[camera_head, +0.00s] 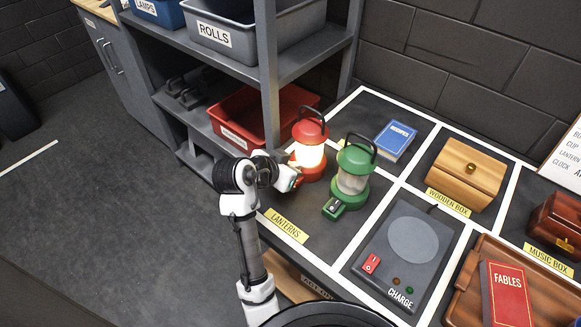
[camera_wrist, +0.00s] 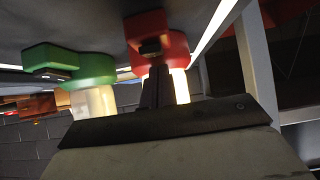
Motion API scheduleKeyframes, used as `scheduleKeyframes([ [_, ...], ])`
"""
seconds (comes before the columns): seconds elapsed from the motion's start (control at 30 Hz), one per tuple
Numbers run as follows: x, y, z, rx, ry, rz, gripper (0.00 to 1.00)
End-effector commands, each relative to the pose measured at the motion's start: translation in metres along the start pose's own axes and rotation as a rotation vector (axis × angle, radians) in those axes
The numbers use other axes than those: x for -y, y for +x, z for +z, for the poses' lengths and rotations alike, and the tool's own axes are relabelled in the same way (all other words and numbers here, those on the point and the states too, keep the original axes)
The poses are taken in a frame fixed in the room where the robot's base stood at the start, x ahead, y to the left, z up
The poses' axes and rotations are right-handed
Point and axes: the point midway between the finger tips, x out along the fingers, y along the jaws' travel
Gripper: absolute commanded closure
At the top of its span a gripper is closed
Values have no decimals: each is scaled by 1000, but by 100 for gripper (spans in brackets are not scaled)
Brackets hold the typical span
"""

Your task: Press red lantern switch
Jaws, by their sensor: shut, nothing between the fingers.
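The red lantern (camera_head: 310,131) stands upright on the table's lanterns section, and its globe glows bright. In the wrist view the red lantern (camera_wrist: 175,50) appears upside down, with its dark switch (camera_wrist: 150,46) on a red block jutting from the base. My gripper (camera_head: 295,181) is shut and empty, low at the red lantern's front left. In the wrist view my gripper's fingertips (camera_wrist: 154,68) are right at the switch; I cannot tell whether they touch it. In the head view my gripper hides most of that switch block. The green lantern (camera_head: 356,158) stands close on the right, its globe paler.
The green lantern's switch block (camera_head: 334,207) juts out near my gripper. A shelf post (camera_head: 268,80) rises close behind my arm, with a red bin (camera_head: 240,130) beyond. A blue book (camera_head: 394,140), wooden box (camera_head: 466,172) and charge pad (camera_head: 405,255) lie to the right.

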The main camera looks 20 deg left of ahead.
Motion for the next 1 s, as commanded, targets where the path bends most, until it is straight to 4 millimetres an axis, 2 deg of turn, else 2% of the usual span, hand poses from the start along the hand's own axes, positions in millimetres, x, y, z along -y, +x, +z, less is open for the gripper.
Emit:
scheduleKeyframes([
  [0.27,1,-7,0,-2,0,-1,100],
  [0.37,1,-21,0,-3,2,-3,100],
  [0.8,1,-118,0,-1,1,-5,100],
  [1.0,0,-136,0,0,0,-2,100],
])
